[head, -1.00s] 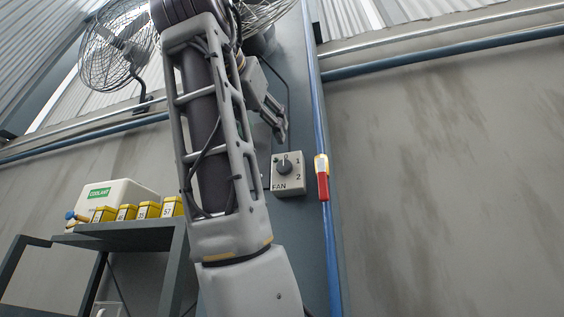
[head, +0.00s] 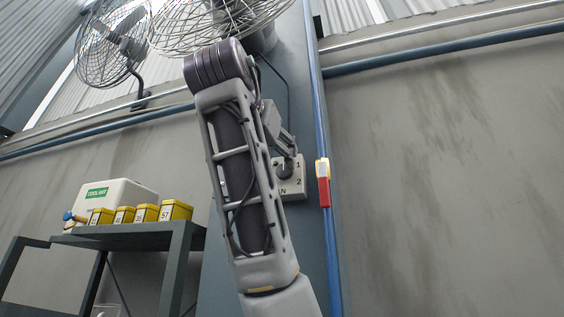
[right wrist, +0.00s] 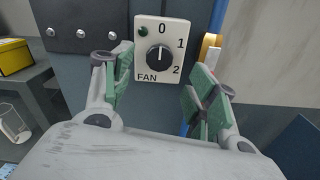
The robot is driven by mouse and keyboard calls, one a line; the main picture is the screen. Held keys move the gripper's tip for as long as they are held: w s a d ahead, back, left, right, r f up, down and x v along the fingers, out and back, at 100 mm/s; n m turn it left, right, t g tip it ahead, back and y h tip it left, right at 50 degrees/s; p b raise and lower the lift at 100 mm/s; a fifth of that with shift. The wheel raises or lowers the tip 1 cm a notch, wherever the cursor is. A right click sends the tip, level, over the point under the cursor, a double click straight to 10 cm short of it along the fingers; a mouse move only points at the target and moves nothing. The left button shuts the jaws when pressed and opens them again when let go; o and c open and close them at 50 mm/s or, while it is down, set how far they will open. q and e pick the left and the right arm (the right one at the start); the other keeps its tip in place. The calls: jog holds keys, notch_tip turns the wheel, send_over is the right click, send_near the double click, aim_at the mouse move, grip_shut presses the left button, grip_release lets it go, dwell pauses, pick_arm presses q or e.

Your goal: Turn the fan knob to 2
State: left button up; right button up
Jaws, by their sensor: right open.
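The fan switch plate (right wrist: 150,66) is a pale box labelled FAN with 0, 1 and 2 around a round black knob (right wrist: 160,57). The knob's white mark points up toward 0. In the head view the switch plate (head: 298,188) is on the blue-grey column, partly hidden by my right arm. My right gripper (right wrist: 157,95) is open and empty, its green-padded fingers spread on either side below the knob, apart from it. In the head view the right gripper (head: 287,150) overlaps the upper part of the plate. My left gripper is not in view.
A red and yellow tool (head: 323,182) is by the blue pipe (head: 330,235) right of the switch. Fans (head: 113,45) are overhead. A shelf (head: 130,238) at left holds yellow boxes (head: 175,210) and a white coolant container (head: 115,198). Bare wall is at right.

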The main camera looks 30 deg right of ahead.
aim_at(284, 169)
jog(key=shift+p+x, duration=0.95)
jog(key=shift+x, duration=2.2)
jog(key=c, duration=1)
